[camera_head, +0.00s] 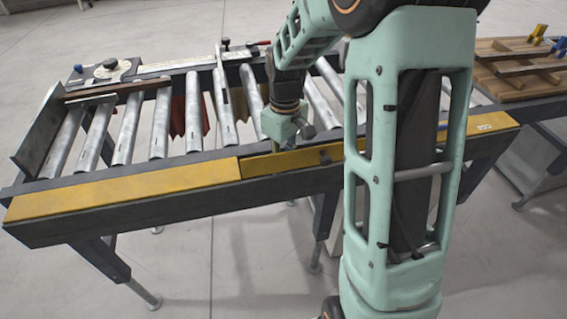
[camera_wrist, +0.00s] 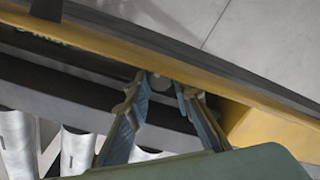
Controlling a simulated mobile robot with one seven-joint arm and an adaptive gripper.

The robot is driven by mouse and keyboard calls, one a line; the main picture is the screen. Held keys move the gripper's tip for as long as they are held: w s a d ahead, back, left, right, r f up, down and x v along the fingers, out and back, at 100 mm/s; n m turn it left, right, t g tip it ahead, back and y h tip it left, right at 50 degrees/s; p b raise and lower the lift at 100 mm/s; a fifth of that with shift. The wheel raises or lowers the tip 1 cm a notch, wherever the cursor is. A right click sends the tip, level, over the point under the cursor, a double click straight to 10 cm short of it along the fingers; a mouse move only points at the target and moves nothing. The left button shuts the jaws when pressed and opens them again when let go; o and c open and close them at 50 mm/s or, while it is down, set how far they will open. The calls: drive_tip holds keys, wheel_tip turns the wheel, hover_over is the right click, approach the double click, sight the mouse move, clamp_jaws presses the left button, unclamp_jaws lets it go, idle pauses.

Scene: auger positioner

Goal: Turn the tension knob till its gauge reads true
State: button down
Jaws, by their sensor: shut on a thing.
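My gripper (camera_wrist: 165,82) shows in the wrist view with its two fingers closed around a small, dark, rounded piece that looks like the tension knob (camera_wrist: 160,84), at the yellow rail. Most of the knob is hidden between the fingertips. In the head view my gripper (camera_head: 277,146) points down at the inner side of the yellow front rail (camera_head: 130,189), and the knob cannot be made out there. No gauge for the knob can be read in either view. A round pale dial (camera_head: 112,65) sits on the far left panel, too small to read.
The roller conveyor (camera_head: 118,128) spans the left and middle, with a wooden fence (camera_head: 120,88) across it. Red cloth strips (camera_head: 190,115) hang beneath the rollers. Wooden boards (camera_head: 515,65) with clamps lie at the right. My arm hides part of the conveyor. The front floor is clear.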

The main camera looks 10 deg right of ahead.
drive_tip(key=shift+w, duration=0.1)
drive_tip(key=c, duration=2)
unclamp_jaws()
drive_tip(key=shift+r, duration=0.1)
wheel_tip(320, 180, up, 12)
drive_tip(key=shift+d+f, duration=0.1)
drive_tip(key=shift+d, duration=0.05)
